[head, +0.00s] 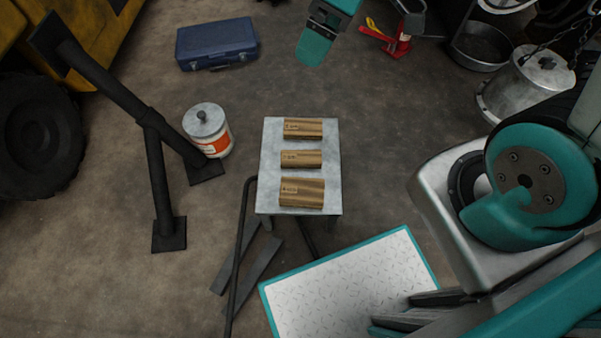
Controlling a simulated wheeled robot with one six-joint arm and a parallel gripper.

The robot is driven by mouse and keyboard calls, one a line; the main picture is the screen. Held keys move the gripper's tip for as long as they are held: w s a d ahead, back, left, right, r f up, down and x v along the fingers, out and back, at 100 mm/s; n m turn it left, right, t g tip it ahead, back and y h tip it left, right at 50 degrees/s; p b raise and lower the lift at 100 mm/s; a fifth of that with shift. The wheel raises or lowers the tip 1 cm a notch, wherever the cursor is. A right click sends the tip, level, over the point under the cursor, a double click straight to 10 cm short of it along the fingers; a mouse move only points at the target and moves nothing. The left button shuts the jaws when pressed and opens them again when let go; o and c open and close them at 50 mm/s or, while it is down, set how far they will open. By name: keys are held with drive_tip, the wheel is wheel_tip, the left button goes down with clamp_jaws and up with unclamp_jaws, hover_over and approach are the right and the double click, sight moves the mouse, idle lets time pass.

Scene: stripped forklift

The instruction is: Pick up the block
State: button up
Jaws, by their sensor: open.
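Three brown wood-grained blocks lie in a column on a small grey stand, each with a small printed label. The far block (303,129) is near the stand's back edge, the middle block (301,159) is at its centre, and the near block (302,192) is near its front edge. The stand's top (271,172) is flat, with gaps between the blocks. My gripper (314,48), teal and dark, shows at the top edge, beyond the stand and apart from the blocks. It is open, and nothing shows in it. Part of it is cut off by the frame.
A white tub (207,132) with an orange label stands left of the stand. A black metal frame (151,116) and dark bars (250,270) are close by. A blue toolbox (217,43) and red jack (399,44) lie farther back. Floor right of the stand is clear.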

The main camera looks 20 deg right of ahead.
drive_tip(key=w+d+f+n+b, duration=0.1)
drive_tip(key=w+d+f+b, duration=0.2)
drive_tip(key=f+b, duration=0.7)
drive_tip(key=w+d+f+n+t+b, duration=0.1)
drive_tip(key=w+d+f+b, duration=0.3)
drive_tip(key=f, duration=1.2)
drive_tip(key=w+d+f+n+b, duration=0.1)
drive_tip(key=w+f+n+b, duration=0.1)
drive_tip(key=f+b, duration=0.85)
drive_tip(key=b, duration=0.4)
hover_over(304, 157)
drive_tip(key=d, duration=0.2)
drive_tip(key=f, duration=1.3)
drive_tip(key=shift+s, duration=0.3)
drive_tip(key=b+x, duration=0.5)
drive_tip(key=x, duration=0.1)
drive_tip(key=shift+d+f, duration=0.15)
drive_tip(key=shift+c, duration=0.2)
drive_tip(key=c, duration=1)
